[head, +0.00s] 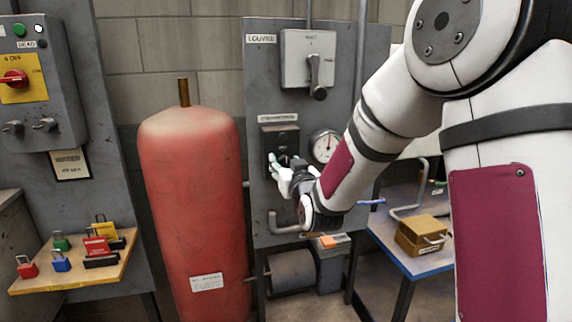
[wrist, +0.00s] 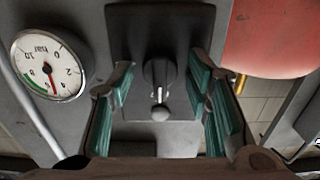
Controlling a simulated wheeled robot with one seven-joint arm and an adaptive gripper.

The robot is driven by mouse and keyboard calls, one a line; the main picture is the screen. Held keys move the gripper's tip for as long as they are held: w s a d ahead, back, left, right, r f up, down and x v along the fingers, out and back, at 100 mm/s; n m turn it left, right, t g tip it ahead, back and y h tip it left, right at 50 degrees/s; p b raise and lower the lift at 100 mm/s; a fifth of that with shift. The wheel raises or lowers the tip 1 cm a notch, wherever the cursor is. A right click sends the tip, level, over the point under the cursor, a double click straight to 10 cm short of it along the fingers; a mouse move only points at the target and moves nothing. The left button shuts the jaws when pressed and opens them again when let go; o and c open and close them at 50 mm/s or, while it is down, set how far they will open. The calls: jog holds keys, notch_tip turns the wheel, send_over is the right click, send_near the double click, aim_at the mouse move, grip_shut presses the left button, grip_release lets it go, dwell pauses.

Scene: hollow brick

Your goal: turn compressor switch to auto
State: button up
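The compressor switch is a dark box (head: 280,137) on the grey panel, under a label plate that is too small to read surely. In the wrist view its black knob (wrist: 158,72) shows a pale pointer line, with a rounded grey piece (wrist: 160,114) beside it. My gripper (head: 280,168) is at the lower part of the switch box in the head view and hides part of it. In the wrist view my gripper (wrist: 162,88) is open, its teal-padded fingers on either side of the knob with visible gaps. I cannot read the switch position marks.
A pressure gauge (head: 324,146) sits right beside the switch; it also shows in the wrist view (wrist: 49,66). The louvre lever box (head: 308,58) is above. A red tank (head: 193,200) stands left of the panel.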

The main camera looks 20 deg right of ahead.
grip_shut()
jog(key=shift+m, duration=0.4)
jog(key=m+b, duration=0.1)
jog(key=m, duration=0.2)
jog(key=shift+m, duration=0.4)
jog(key=m+b, duration=0.1)
jog(key=m, duration=0.3)
jog(key=shift+d, duration=0.15)
jog(key=m, duration=0.5)
jog(key=shift+b, duration=0.3)
jog(key=m, duration=0.4)
jog(key=shift+f, duration=0.15)
jog(key=shift+m, duration=0.3)
